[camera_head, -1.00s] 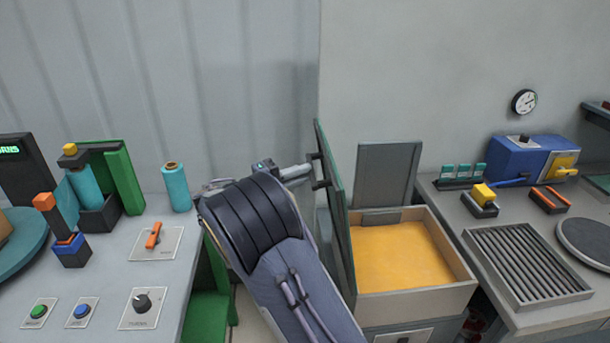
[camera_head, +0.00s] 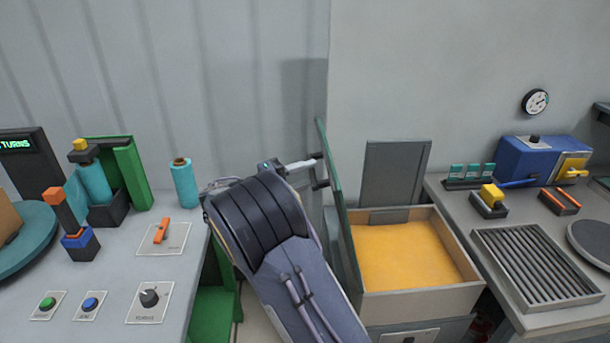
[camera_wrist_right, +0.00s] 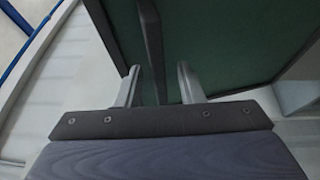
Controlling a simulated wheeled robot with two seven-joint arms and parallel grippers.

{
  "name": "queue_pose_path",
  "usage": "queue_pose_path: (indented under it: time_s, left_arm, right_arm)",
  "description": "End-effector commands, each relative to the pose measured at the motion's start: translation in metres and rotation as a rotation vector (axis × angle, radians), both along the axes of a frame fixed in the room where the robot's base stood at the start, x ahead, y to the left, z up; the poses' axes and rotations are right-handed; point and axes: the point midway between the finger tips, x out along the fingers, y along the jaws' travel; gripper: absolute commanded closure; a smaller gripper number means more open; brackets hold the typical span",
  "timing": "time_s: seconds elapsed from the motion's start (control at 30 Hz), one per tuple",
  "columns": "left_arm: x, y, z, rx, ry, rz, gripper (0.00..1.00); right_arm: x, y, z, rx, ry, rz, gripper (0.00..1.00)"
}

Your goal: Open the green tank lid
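The green tank lid (camera_head: 337,205) stands nearly upright along the left side of the tank (camera_head: 425,300), swung up clear of its top. The tank's inside shows an orange-yellow surface. My right gripper (camera_head: 312,165) is at the dark handle (camera_head: 318,183) on the lid's outer left face. In the right wrist view, the gripper's two fingers (camera_wrist_right: 158,88) stand apart on either side of the handle bar (camera_wrist_right: 151,45), with gaps showing. The lid's dark green face (camera_wrist_right: 225,45) fills the view behind. My left gripper is out of view.
A grey panel (camera_head: 395,170) stands behind the tank. At left is a bench with a teal cylinder (camera_head: 184,183), an orange switch (camera_head: 161,231) and a knob (camera_head: 149,298). At right is a bench with a ribbed grate (camera_head: 535,265) and a blue box (camera_head: 540,155).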

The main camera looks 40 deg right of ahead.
Motion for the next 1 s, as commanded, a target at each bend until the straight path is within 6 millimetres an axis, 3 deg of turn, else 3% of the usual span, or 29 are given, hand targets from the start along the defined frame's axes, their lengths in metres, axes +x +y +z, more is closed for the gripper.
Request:
queue_pose_path:
  time_s: [0.13, 0.5, 1.0]
  left_arm:
    - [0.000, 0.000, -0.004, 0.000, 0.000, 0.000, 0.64]
    - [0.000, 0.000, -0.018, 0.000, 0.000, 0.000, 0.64]
    - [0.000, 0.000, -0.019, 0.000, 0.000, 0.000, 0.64]
  right_arm:
    - [0.003, 0.012, -0.002, -0.001, -0.002, 0.003, 0.65]
    - [0.011, 0.069, -0.006, 0.000, 0.000, 0.002, 0.65]
    - [0.012, 0.077, -0.005, 0.001, 0.000, -0.001, 0.65]
